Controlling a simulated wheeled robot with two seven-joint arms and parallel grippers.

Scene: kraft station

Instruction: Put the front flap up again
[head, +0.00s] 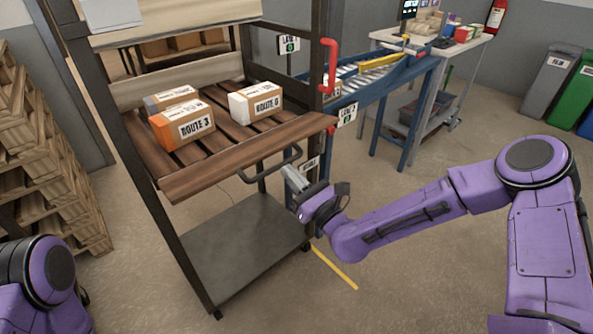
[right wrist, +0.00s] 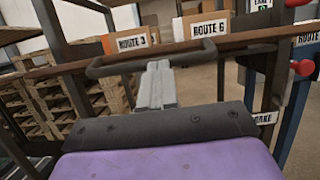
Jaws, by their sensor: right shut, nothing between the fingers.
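The front flap (head: 250,150) is a brown wooden board along the front of the cart's slatted shelf. It sticks outward, folded down to about level, and shows nearly edge-on in the right wrist view (right wrist: 230,43). A dark bar handle (head: 276,172) hangs from its outer edge; it also crosses the right wrist view (right wrist: 112,67). My right gripper (head: 285,171) is shut and empty, its grey fingertips (right wrist: 158,64) just at the handle. I cannot tell whether they touch it. My left gripper is out of view.
Boxes marked Route 3 (head: 190,128) and Route 6 (head: 262,103) stand on the shelf behind the flap. The cart's dark posts and red handle (head: 329,66) flank it. A grey lower deck (head: 235,245) lies below. Wooden pallets (head: 40,150) stand left, a blue conveyor (head: 400,85) right.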

